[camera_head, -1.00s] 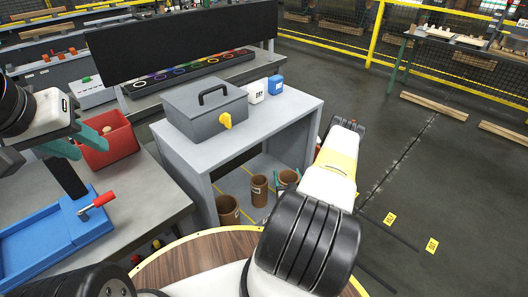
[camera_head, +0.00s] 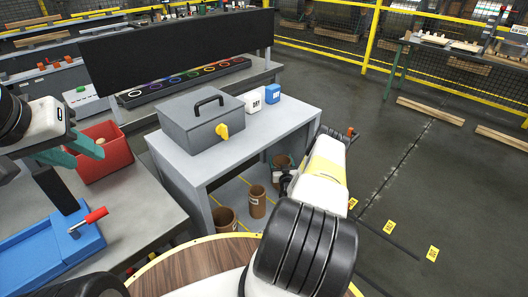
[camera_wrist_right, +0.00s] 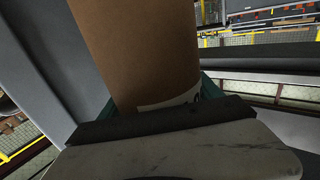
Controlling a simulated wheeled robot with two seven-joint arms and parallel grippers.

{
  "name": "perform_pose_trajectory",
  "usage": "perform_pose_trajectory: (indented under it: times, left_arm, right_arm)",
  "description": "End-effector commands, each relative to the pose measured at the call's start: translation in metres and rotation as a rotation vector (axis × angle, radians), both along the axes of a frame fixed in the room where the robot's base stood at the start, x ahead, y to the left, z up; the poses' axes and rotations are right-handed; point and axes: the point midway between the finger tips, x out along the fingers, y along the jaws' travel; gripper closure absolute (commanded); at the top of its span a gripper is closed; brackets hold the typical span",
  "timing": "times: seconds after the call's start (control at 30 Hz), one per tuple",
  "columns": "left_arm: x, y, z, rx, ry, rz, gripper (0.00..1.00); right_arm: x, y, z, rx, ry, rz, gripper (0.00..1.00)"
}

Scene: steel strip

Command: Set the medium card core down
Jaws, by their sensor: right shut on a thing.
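A brown card core (camera_head: 282,162) is in my right gripper (camera_head: 287,180), beside the right side of the grey bench. The right wrist view shows the same core (camera_wrist_right: 140,45) close up, with a white label low on it. The teal fingers of my right gripper (camera_wrist_right: 160,92) are shut on it. Its lower end is hidden. Two other brown cores, one at the left (camera_head: 224,218) and one in the middle (camera_head: 257,200), stand upright under the bench. My left gripper (camera_head: 75,150) is open and empty near the red bin.
The grey bench (camera_head: 290,125) carries a grey toolbox (camera_head: 200,120), a white box (camera_head: 253,101) and a blue box (camera_head: 272,93). A red bin (camera_head: 112,165) and blue tray (camera_head: 40,255) sit on the left table. Floor to the right is mostly clear, with yellow tags (camera_head: 389,227).

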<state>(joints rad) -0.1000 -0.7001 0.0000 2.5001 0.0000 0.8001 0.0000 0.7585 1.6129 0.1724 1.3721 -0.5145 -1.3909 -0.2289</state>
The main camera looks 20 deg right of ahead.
Motion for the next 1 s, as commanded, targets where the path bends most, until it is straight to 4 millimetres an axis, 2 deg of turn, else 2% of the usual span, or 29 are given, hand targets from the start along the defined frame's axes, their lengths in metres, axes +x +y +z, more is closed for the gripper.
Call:
perform_pose_trajectory:
  times: [0.2, 0.63, 0.67, 0.77, 1.0]
  left_arm:
    - [0.000, 0.000, 0.000, 0.000, 0.000, 0.000, 0.64]
    - [0.000, 0.000, 0.000, 0.000, 0.000, 0.000, 0.64]
    - [0.000, 0.000, 0.000, 0.000, 0.000, 0.000, 0.64]
    - [0.000, 0.000, 0.000, 0.000, 0.000, 0.000, 0.64]
    - [0.000, 0.000, 0.000, 0.000, 0.000, 0.000, 0.64]
  right_arm:
    - [0.002, 0.000, -0.030, 0.000, -0.003, 0.000, 0.99]
    - [0.002, 0.000, -0.037, -0.001, -0.003, 0.000, 0.99]
    - [0.002, 0.000, -0.038, 0.000, -0.001, 0.000, 0.22]
    - [0.002, 0.000, -0.038, 0.000, -0.001, 0.000, 0.05]
    - [0.002, 0.000, -0.038, 0.000, -0.001, 0.000, 0.05]
